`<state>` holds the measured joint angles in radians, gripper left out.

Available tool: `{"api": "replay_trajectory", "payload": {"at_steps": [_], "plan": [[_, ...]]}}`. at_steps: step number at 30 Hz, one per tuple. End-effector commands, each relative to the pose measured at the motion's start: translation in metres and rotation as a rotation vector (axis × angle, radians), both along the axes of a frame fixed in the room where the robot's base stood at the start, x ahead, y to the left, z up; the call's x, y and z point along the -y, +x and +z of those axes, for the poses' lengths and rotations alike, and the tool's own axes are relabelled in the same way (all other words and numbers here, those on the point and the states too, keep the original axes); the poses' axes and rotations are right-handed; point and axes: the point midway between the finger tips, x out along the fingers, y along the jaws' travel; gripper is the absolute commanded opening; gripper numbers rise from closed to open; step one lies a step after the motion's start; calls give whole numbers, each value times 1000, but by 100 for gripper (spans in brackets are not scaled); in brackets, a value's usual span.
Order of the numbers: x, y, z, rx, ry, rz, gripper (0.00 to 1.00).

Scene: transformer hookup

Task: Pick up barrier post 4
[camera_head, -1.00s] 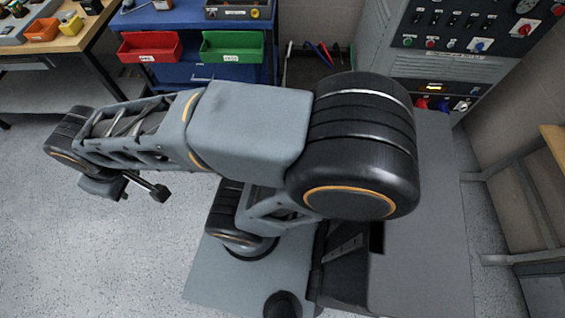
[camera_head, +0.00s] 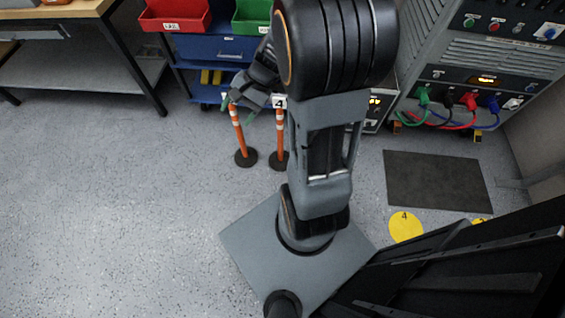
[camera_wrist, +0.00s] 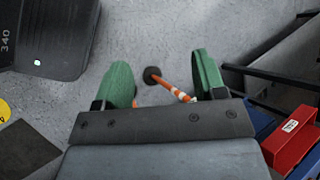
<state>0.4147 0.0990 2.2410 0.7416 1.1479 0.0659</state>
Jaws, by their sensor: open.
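Barrier post 4 (camera_head: 280,136) is orange and white with a black base and a plate marked 4 at its top. It stands upright on the floor, partly covered by my arm in the head view. A second, similar post (camera_head: 238,135) stands just to its left. My gripper (camera_head: 240,110) is open and empty near the post tops. In the wrist view, one orange-white post (camera_wrist: 175,88) with a round black base shows between the open green fingers (camera_wrist: 160,85). A bit of orange shows by the left finger; the gripper body hides the rest. I cannot tell which post is which there.
A blue cart (camera_head: 215,46) with red and green bins stands behind the posts. A grey cabinet (camera_head: 455,55) with coloured cables is at right, with a dark mat (camera_head: 437,181) before it. A yellow disc marked 4 (camera_head: 405,227) lies nearby. The left floor is clear.

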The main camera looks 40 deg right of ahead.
Motion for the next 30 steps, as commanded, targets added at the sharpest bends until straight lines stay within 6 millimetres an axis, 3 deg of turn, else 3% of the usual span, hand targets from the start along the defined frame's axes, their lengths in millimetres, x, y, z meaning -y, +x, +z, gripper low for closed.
{"api": "replay_trajectory", "payload": {"at_steps": [1, 8, 12, 15, 21, 26, 30], "plan": [[17, 15, -57, -55, 122, -134, 64], [114, 66, -195, -132, 636, -702, 64], [180, 71, -272, -107, 884, -990, 64], [218, 66, -317, -71, 1015, -1151, 64], [266, 48, -375, -7, 1172, -1354, 64], [277, 52, -392, 19, 1216, -1411, 64], [273, 75, -394, 22, 1222, -1418, 64]]}}
